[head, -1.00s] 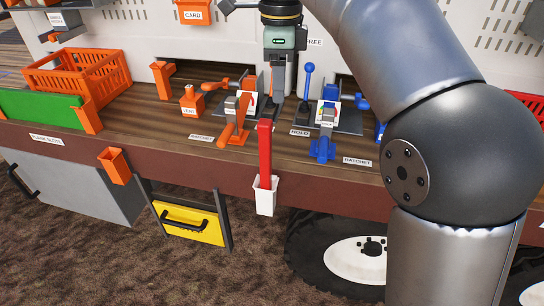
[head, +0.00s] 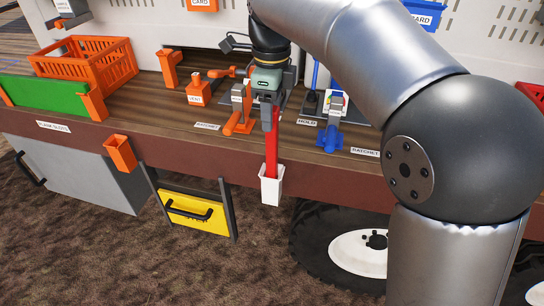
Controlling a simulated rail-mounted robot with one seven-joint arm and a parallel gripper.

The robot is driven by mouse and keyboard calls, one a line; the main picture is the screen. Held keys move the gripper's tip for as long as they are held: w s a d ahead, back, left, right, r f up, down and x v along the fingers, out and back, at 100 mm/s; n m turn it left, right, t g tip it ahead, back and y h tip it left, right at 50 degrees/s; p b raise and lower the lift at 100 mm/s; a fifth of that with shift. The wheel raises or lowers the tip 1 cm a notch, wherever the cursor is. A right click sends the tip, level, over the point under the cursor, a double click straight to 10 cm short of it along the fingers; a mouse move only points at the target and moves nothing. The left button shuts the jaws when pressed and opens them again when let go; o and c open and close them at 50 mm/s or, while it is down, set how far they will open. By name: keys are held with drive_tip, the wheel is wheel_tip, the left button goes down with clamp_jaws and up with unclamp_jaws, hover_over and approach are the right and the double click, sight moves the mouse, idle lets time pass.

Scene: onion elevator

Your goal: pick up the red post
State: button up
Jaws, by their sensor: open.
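The red post (head: 271,148) stands upright in a white holder (head: 271,187) on the front edge of the bench. My gripper (head: 267,108) is at the top of the post in the head view, pointing down. Its jaws are open, and the post's top overlaps them in the picture. I cannot tell whether the post's top is between the fingers or just in front of them.
An orange ratchet (head: 238,122) is left of the post and a blue ratchet (head: 330,137) is right of it. An empty orange holder (head: 120,153) hangs on the front edge. An orange crate (head: 85,64) and a green panel (head: 45,97) are at the left.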

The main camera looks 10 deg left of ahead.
wheel_tip(320, 180, down, 5)
clamp_jaws()
idle(0.3)
drive_tip(key=shift+r, duration=0.1)
